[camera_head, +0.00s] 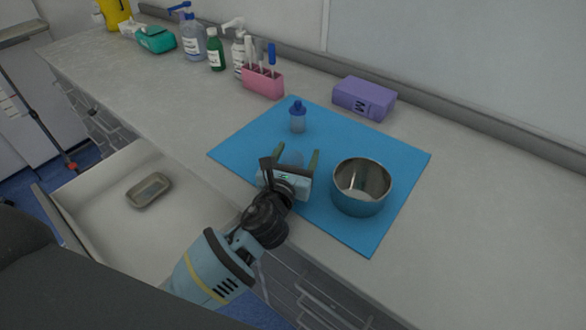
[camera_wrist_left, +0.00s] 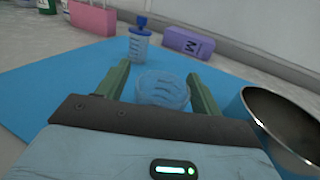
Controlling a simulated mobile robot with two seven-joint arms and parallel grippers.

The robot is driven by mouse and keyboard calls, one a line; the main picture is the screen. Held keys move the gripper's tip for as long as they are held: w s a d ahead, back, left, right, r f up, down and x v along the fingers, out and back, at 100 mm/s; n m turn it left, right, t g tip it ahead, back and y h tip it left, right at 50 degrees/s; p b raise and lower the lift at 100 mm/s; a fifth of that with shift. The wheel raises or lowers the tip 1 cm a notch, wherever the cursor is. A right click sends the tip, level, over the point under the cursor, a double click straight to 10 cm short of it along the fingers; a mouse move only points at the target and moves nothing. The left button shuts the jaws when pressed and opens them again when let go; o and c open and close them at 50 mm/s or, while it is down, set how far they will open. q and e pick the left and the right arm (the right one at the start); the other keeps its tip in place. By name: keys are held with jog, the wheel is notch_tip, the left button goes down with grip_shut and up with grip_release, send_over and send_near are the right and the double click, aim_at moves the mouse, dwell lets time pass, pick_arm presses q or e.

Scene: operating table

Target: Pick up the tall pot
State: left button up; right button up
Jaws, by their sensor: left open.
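A clear pot (camera_head: 292,159) stands on the blue mat (camera_head: 240,150), partly hidden by my gripper in the head view. In the left wrist view the clear pot (camera_wrist_left: 163,90) shows between the green fingers. A clear bottle with a blue cap (camera_head: 297,118) stands upright beyond it; it also shows in the left wrist view (camera_wrist_left: 139,42). A shiny metal pot (camera_head: 362,188) stands to the right on the mat. I cannot tell which one is the tall pot. My left gripper (camera_head: 294,157) is open, its fingers on either side of the clear pot. My right gripper is not in view.
A purple box (camera_head: 364,98) and a pink holder (camera_head: 262,82) with markers stand behind the mat. Several bottles stand at the back left. An open drawer (camera_head: 110,215) with a small dish (camera_head: 149,190) is at the left. The counter at right is clear.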

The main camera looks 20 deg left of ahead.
pick_arm(q)
jog(key=shift+c, duration=0.5)
jog(key=c, duration=1)
jog(key=shift+r, duration=0.15)
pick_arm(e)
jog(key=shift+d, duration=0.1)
